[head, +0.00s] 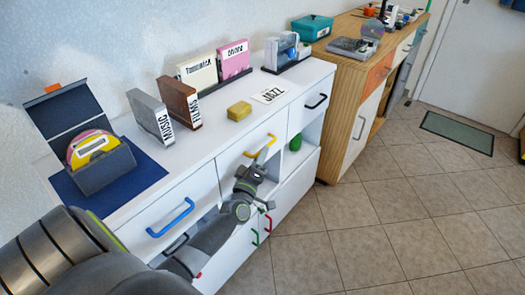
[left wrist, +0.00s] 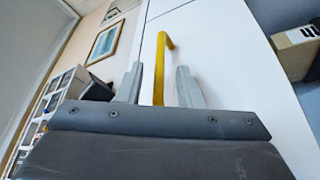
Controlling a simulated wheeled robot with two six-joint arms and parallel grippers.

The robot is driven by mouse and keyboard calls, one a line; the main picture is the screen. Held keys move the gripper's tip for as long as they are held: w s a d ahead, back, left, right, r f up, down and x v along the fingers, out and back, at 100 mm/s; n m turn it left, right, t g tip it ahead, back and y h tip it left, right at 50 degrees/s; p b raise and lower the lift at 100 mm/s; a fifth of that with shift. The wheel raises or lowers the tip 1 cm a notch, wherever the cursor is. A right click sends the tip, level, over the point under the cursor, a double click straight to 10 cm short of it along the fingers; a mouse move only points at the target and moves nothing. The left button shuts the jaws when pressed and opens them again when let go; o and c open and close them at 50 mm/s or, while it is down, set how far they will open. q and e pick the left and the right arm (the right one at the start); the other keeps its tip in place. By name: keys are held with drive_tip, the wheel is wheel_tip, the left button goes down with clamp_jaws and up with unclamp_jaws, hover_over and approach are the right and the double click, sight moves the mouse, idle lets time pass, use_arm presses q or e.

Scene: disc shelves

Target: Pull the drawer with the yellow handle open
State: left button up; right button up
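The drawer with the yellow handle (head: 259,147) is in the white cabinet's upper row and looks closed. In the left wrist view the yellow handle (left wrist: 167,42) stands out from the white drawer front (left wrist: 205,38). My left gripper (head: 264,151) is at this handle in the head view and hides part of it. In the left wrist view its two fingers (left wrist: 158,82) are apart, with the lower part of the handle appearing between them. I cannot tell whether they touch it. My right gripper is not in view.
A blue handle (head: 171,218) is on the drawer to the left, a black handle (head: 317,102) to the right. Red and green handles are lower down. A yellow block (head: 239,110), a JAZZ card (head: 269,95) and disc boxes stand on top. The tiled floor (head: 350,220) in front is clear.

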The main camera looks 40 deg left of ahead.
use_arm(q)
drive_tip(key=shift+x, duration=1.1)
clamp_jaws()
